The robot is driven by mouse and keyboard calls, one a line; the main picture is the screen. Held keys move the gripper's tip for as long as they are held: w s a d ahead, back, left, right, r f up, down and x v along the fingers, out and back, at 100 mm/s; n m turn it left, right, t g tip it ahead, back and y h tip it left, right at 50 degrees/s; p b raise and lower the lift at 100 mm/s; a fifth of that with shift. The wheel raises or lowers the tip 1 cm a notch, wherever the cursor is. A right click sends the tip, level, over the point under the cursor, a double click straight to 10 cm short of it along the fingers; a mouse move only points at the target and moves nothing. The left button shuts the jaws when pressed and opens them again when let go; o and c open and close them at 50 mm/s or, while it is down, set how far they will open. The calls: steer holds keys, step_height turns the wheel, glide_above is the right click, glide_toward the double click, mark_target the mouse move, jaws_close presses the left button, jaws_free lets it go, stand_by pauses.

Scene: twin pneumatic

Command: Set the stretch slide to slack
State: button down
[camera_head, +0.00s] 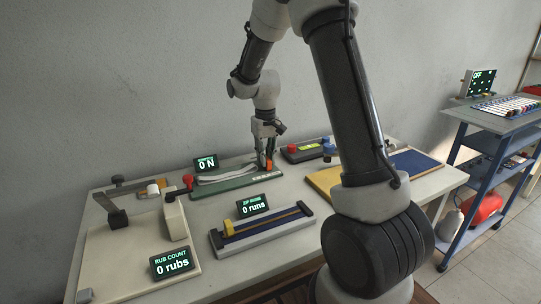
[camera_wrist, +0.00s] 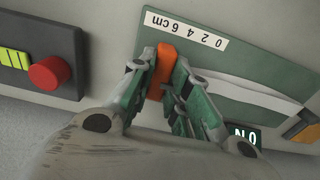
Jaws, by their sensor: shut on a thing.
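The stretch rig is a green board (camera_head: 221,190) on the table, with a white band (camera_head: 226,177) along it; the board also shows in the wrist view (camera_wrist: 262,62). Its orange slide block (camera_wrist: 162,73) stands at one end of the board, near the "6 cm" end of the printed scale (camera_wrist: 186,28). My gripper (camera_wrist: 163,68) is shut on the orange slide block, with a finger on each side. In the head view my gripper (camera_head: 267,160) is at the board's right end. The rig's display (camera_head: 206,163) reads 0 N. Part of the band is hidden behind my fingers.
A dark box with a red button (camera_wrist: 48,73) sits close beside the board. A zip rig (camera_head: 262,228) with a yellow slider lies in front, its display reading 0 runs. A rub-count rig (camera_head: 140,235) stands at left. A tan and blue panel (camera_head: 412,163) lies at right.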

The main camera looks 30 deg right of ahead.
steer(key=shift+a, duration=0.4)
steer(key=c, duration=1.4)
jaws_free()
steer(key=shift+o, duration=0.2)
steer(key=shift+d, duration=0.1)
